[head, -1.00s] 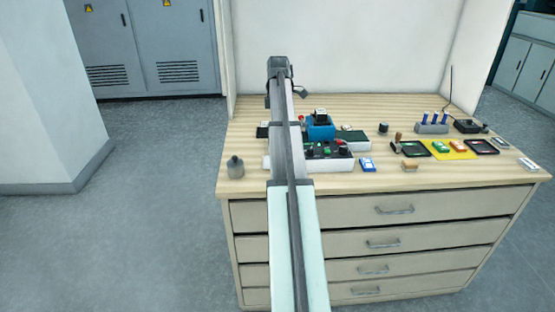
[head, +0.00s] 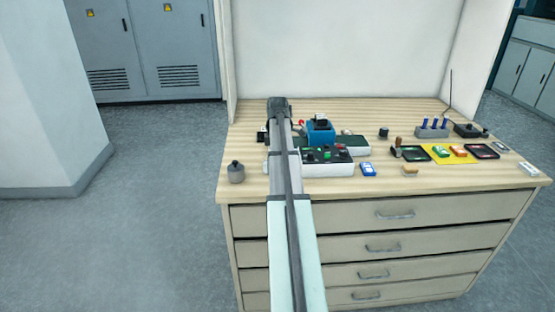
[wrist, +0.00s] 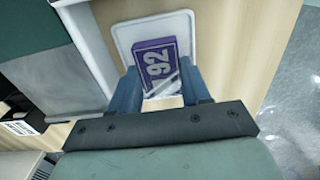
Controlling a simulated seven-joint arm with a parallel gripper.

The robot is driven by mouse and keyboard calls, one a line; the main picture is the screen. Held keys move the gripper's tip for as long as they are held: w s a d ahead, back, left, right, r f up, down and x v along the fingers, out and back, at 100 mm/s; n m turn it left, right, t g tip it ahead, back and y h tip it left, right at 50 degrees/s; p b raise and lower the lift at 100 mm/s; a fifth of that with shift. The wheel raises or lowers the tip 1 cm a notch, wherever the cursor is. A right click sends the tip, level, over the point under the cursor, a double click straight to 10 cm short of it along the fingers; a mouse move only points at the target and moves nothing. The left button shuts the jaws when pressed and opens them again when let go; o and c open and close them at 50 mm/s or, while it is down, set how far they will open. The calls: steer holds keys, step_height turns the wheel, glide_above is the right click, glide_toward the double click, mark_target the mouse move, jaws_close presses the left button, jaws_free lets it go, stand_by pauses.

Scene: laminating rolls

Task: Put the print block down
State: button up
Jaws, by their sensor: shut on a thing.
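The print block (wrist: 154,55) is a purple block with a white 92 on its face. It shows in the wrist view between the two blue fingers of my gripper (wrist: 160,68), which is shut on it. A white shallow tray (wrist: 186,20) with a raised rim lies below the block. I cannot tell whether the block touches the tray floor. In the head view my gripper end (head: 279,106) is over the back left of the bench, and my arm hides the block and the tray.
A blue machine (head: 320,134) and a control box with knobs (head: 328,161) stand right of my arm. A grey weight-like object (head: 236,172) stands at the left front. A yellow mat (head: 453,158) lies to the right. The wooden bench top (head: 330,190) is clear along its front.

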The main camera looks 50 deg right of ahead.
steer(key=shift+f, duration=0.3)
steer(key=o, duration=1.1)
steer(key=shift+o, duration=0.2)
step_height(320, 180, up, 12)
steer(key=shift+r, duration=0.2)
